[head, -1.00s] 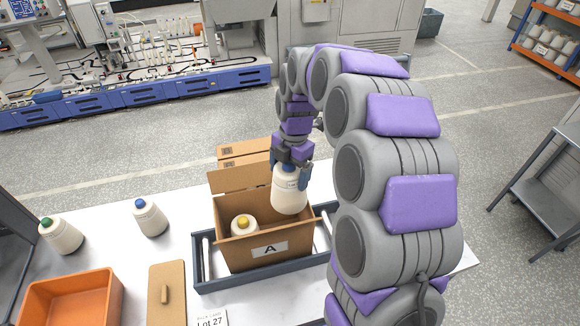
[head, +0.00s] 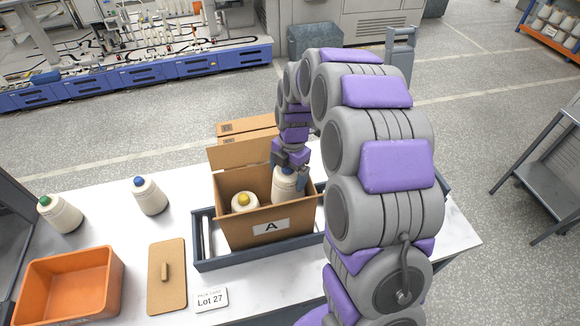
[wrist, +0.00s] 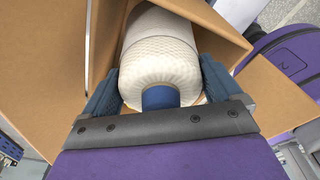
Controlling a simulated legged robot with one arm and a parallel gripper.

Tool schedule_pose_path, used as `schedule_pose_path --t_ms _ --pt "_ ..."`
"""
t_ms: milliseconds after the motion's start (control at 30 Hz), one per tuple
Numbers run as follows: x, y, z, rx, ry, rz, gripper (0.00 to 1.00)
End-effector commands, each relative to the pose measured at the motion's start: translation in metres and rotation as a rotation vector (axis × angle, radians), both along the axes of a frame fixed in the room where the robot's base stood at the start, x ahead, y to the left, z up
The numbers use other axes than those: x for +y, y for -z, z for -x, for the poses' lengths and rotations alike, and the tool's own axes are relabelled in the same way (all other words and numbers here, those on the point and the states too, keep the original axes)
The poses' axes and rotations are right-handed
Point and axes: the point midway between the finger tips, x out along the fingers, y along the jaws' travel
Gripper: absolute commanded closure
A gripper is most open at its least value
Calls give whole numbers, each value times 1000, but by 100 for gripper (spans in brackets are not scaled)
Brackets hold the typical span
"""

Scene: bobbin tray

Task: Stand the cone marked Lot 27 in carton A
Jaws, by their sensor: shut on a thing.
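A cone with a yellow tip (head: 244,202) stands in the left part of the carton. The held cone's base is hidden, so I cannot tell if it touches the floor.
Carton A sits in a dark grey tray (head: 203,262). Cones with a green tip (head: 61,214) and a blue tip (head: 150,196) stand left on the table. An orange bin (head: 110,287), a brown board with a handle (head: 167,290) and a Lot 27 card (head: 211,299) lie in front.

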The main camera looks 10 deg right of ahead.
Motion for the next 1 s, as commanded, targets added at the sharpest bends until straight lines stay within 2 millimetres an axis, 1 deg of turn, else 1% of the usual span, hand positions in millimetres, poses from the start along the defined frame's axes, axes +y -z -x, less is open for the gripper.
schedule_pose_path --t_ms 33,133,500,700,900,1000 --pt "3 7 0 2 -1 1 74" --pt "3 18 1 2 -1 2 74" --pt "-7 58 1 2 -2 -7 75" --pt "-2 78 2 4 -2 -5 75" --pt "2 92 1 3 -2 1 75" --pt "2 96 1 2 -2 0 75"
